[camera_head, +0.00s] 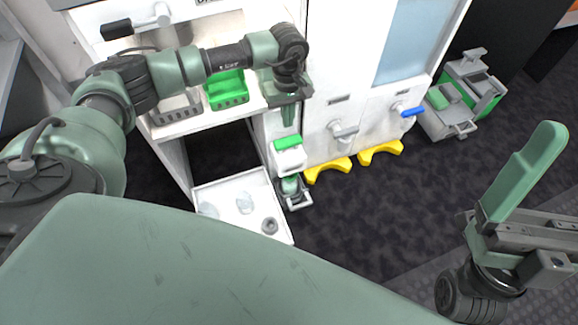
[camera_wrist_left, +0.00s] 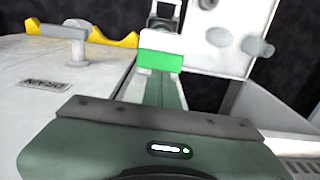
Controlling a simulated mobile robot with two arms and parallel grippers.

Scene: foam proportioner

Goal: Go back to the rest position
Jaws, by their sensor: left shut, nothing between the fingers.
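My left arm reaches in from the left, and my left gripper (camera_head: 289,118) points down in front of the white cabinet (camera_head: 325,80). Its fingers are together and empty, just above a white part with a green top (camera_head: 289,158). In the left wrist view the shut fingers (camera_wrist_left: 165,92) point toward the green top (camera_wrist_left: 160,61); I cannot tell if they touch it. My right gripper (camera_head: 510,205) is at the right edge, with one long green finger rising upright. A second finger is not clear, so its opening cannot be judged.
Grey and blue handles (camera_head: 412,111) and yellow feet (camera_head: 380,152) are on the cabinet's right part. A grey-green machine (camera_head: 462,95) stands farther right. Dark floor (camera_head: 400,200) is clear.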

